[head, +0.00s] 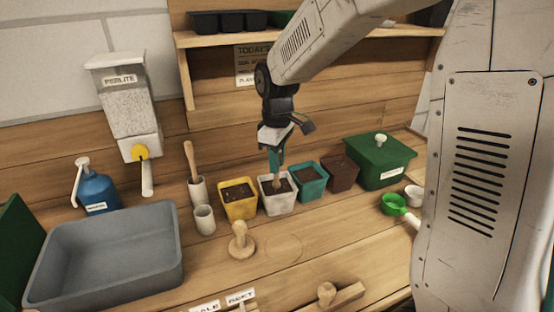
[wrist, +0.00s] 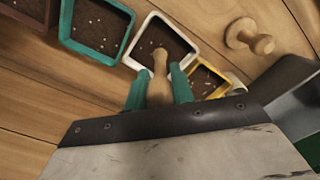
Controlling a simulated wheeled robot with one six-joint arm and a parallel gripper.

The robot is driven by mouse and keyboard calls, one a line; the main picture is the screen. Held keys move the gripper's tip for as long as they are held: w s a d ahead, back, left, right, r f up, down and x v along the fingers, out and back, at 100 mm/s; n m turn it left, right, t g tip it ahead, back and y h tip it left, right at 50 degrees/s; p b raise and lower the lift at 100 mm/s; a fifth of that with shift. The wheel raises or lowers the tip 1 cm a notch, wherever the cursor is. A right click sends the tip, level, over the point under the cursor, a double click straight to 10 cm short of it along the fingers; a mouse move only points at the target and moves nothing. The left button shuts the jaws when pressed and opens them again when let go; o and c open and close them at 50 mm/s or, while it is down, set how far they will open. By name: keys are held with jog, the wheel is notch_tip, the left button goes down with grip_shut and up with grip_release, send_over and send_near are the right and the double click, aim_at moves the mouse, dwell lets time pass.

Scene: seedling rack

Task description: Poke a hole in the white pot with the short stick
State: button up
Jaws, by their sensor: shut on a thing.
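The white pot (head: 278,207) stands in the row of pots on the bench, filled with dark soil. It also shows in the wrist view (wrist: 134,58), with a few pale specks on its soil. My gripper (head: 276,163) points down over this pot. Its teal fingers are shut on the short stick (wrist: 159,88), a pale wooden peg with a narrower neck and rounded end. The stick's lower end is within the pot's outline in both views. I cannot tell whether it touches the soil. The fingers hide part of the stick.
A yellow pot (head: 240,206) is close on the left, a teal pot (head: 311,187) and brown pot (head: 341,175) on the right. Another wooden-handled tool (head: 190,160) stands in a cup. A wooden stamp (head: 240,242) is in front. A shelf (head: 300,37) is above.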

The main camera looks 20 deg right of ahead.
aim_at(277, 181)
jog(key=shift+f, duration=1.7)
dwell(1.2)
jog(key=shift+r, duration=5.9)
